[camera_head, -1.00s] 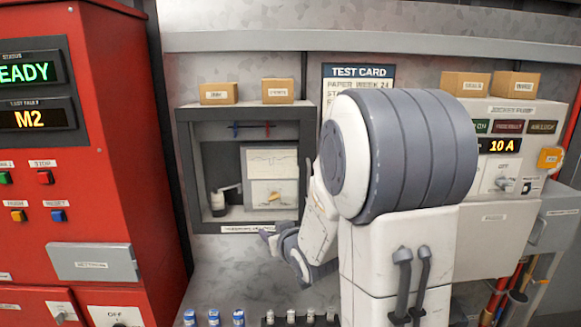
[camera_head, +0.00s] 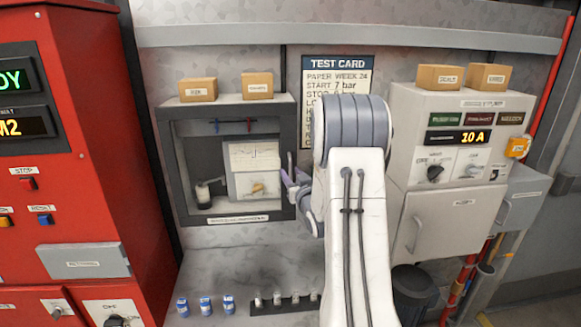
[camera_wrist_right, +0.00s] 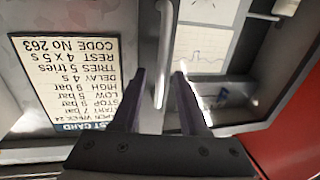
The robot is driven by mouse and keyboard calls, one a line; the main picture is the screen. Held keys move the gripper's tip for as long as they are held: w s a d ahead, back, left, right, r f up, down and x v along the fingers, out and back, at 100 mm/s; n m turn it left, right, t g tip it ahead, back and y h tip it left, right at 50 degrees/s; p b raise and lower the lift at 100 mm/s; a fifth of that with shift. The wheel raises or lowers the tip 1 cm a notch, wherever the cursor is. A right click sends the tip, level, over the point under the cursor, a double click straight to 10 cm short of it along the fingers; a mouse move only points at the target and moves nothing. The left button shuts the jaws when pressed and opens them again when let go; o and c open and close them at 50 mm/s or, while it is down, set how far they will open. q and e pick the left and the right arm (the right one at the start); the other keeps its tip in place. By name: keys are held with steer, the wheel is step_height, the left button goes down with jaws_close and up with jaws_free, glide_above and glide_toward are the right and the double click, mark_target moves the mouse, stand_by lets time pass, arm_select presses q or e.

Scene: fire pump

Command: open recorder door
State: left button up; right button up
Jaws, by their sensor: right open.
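The recorder (camera_head: 225,160) is a grey box with a dark frame on the back wall, left of the test card. Chart paper (camera_head: 255,155) and a small pen mechanism show inside it. In the right wrist view, which is upside down, a pale upright handle bar (camera_wrist_right: 164,45) stands at the recorder's edge. My right gripper (camera_head: 290,180) is at the recorder's right side. In the wrist view its open fingers (camera_wrist_right: 160,75) lie on either side of the bar, and I cannot tell whether they touch it. My left gripper is not in view.
A test card (camera_head: 337,80) hangs partly behind my right arm. A jockey pump panel (camera_head: 460,150) stands at right and a red cabinet (camera_head: 80,190) at left. Cardboard boxes (camera_head: 198,90) sit on top of the recorder. Small blue cans (camera_head: 205,306) stand below.

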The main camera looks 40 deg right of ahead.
steer(key=shift+w+d, duration=0.2)
steer(key=shift+w, duration=0.35)
jaws_close()
stand_by(1.1)
